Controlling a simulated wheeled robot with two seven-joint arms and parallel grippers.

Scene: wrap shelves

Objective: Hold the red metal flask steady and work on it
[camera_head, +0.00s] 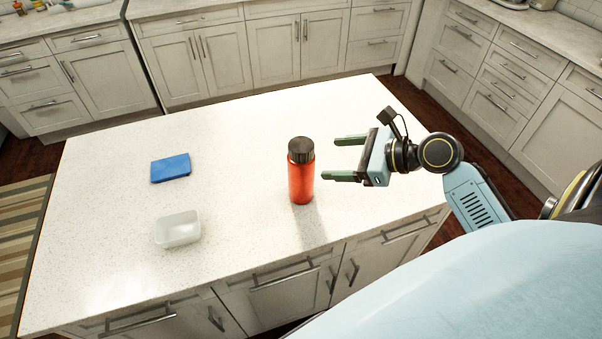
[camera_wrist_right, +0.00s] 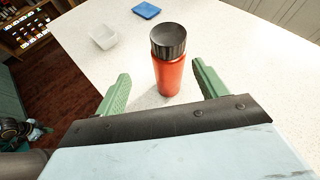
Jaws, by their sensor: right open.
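The red metal flask (camera_head: 301,179) with a black lid stands upright on the white island counter in the head view. My right gripper (camera_head: 336,158) is just to the right of the flask, with its green fingers pointing left toward it. The gripper is open and empty. In the right wrist view the flask (camera_wrist_right: 168,72) stands ahead of the two spread fingers of my right gripper (camera_wrist_right: 160,85), roughly between their lines.
A blue flat item (camera_head: 171,168) and a clear, whitish open container (camera_head: 178,230) lie on the left part of the island counter (camera_head: 240,140). The counter around the flask is otherwise clear. Cabinets (camera_head: 240,50) line the back and right.

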